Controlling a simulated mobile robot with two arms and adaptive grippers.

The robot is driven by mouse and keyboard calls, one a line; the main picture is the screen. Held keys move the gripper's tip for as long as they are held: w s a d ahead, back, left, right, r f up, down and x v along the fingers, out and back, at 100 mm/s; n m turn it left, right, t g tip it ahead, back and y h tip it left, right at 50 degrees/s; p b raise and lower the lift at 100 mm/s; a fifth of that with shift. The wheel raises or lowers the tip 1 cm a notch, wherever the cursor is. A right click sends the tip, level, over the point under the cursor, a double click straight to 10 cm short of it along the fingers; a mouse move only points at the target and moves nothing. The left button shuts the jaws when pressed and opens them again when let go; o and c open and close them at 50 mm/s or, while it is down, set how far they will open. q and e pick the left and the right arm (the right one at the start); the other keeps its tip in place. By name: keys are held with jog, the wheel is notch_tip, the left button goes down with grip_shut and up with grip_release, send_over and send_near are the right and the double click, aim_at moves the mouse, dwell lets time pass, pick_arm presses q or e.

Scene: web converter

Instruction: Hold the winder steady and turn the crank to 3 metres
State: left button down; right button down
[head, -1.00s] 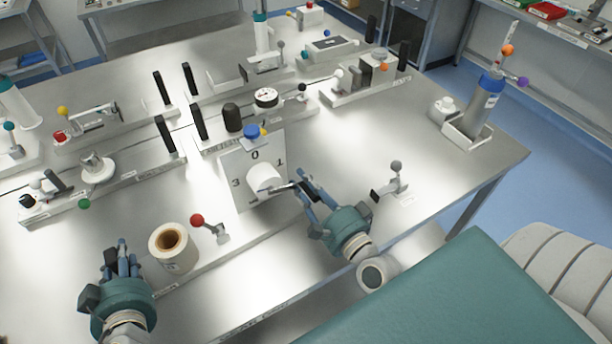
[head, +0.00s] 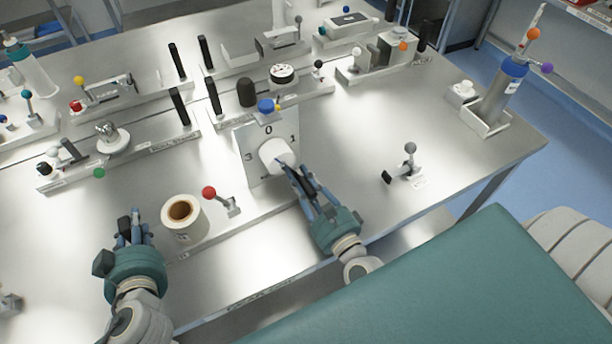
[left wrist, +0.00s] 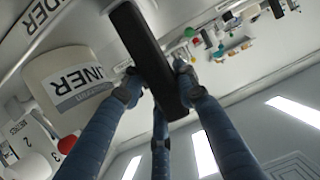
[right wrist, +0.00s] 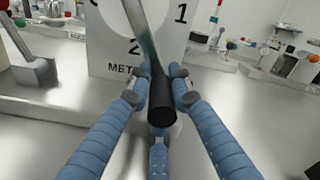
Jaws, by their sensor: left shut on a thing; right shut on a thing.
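The winder's white dial plate (head: 254,172) stands upright mid-table, numbered 0, 1 and 3 around a white hub (head: 277,152). In the right wrist view the plate (right wrist: 115,45) also shows 2 above cut-off lettering "MET". My right gripper (head: 288,174) is shut on the crank's black handle (right wrist: 162,98). The metal crank arm (right wrist: 142,35) runs up from it, and the handle sits low on the dial, near the 2. My left gripper (head: 128,230) is shut on a black bar grip (left wrist: 150,55), left of the roll labelled as liner (head: 184,216).
A red-knobbed lever (head: 220,200) stands between roll and dial. A small grey-knobbed lever (head: 406,165) is on the right of the table. Rows of fixtures with black posts (head: 180,106) fill the back. A teal surface (head: 440,285) lies at the front right.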

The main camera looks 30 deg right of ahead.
jog(key=shift+a+f, duration=0.1)
jog(key=shift+a, duration=0.3)
jog(key=shift+f, duration=0.1)
jog(key=c, duration=1.6)
grip_release()
jog(key=shift+f, duration=0.1)
jog(key=s, duration=0.8)
jog(key=shift+d, duration=0.2)
